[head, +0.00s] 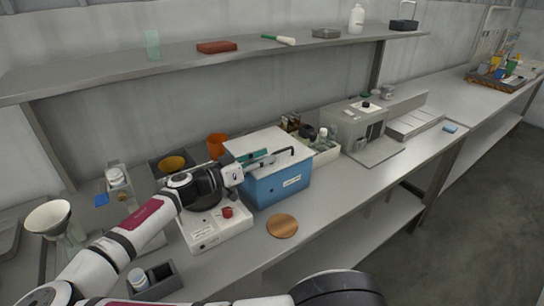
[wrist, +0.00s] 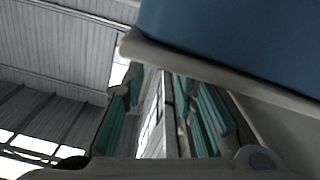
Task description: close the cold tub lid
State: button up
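The cold tub is a blue box (head: 279,187) with a small white label on its front, in the middle of the bench in the head view. Its pale lid (head: 268,138) lies over the top; I cannot tell whether it is fully down. A dark bent bar, apparently a handle, shows at the lid's right side. My gripper (head: 262,159) reaches in from the left across the lid's near part, partly hiding it. In the wrist view my gripper (wrist: 163,115) has its teal pads apart with nothing between them. A blue surface (wrist: 235,38) with a grey rim is close above the right finger.
A white device with a red knob (head: 227,212) stands left of the tub, under my arm. A copper disc (head: 282,226) lies in front. An orange cup (head: 216,146) and a tray of bottles (head: 325,150) stand nearby. A shelf (head: 210,62) runs above the bench.

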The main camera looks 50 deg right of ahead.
jog(key=v, duration=0.8)
jog(key=shift+a, duration=0.3)
